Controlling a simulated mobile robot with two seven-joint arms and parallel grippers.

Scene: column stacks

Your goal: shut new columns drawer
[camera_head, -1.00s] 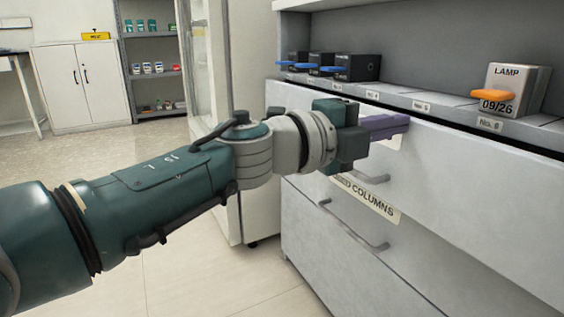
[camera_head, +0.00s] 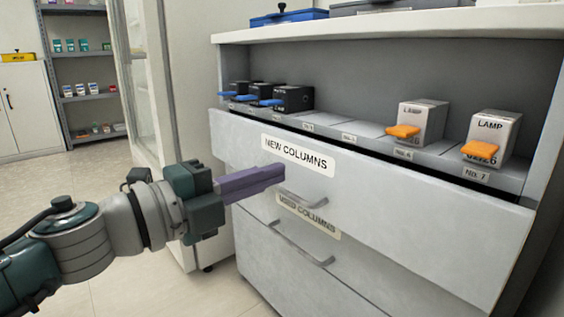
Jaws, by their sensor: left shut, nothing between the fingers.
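The new columns drawer (camera_head: 410,205) is the upper drawer of the grey cabinet, with a "NEW COLUMNS" label and a bar handle (camera_head: 303,199). Its front stands a little forward of the lower drawer, and a dark gap shows behind its top edge, so it looks slightly open. My left gripper (camera_head: 280,171) is shut and empty. Its purple fingertips are in front of the drawer face, just below the label and above the handle's left end. I cannot tell whether they touch the face. My right gripper is not in view.
Below is the used columns drawer (camera_head: 262,262), its label partly shaded. The shelf above holds black boxes with blue tabs (camera_head: 294,98) and lamp boxes with orange tabs (camera_head: 425,122). A glass-doored unit (camera_head: 170,90) stands left of the cabinet. Floor is open at left.

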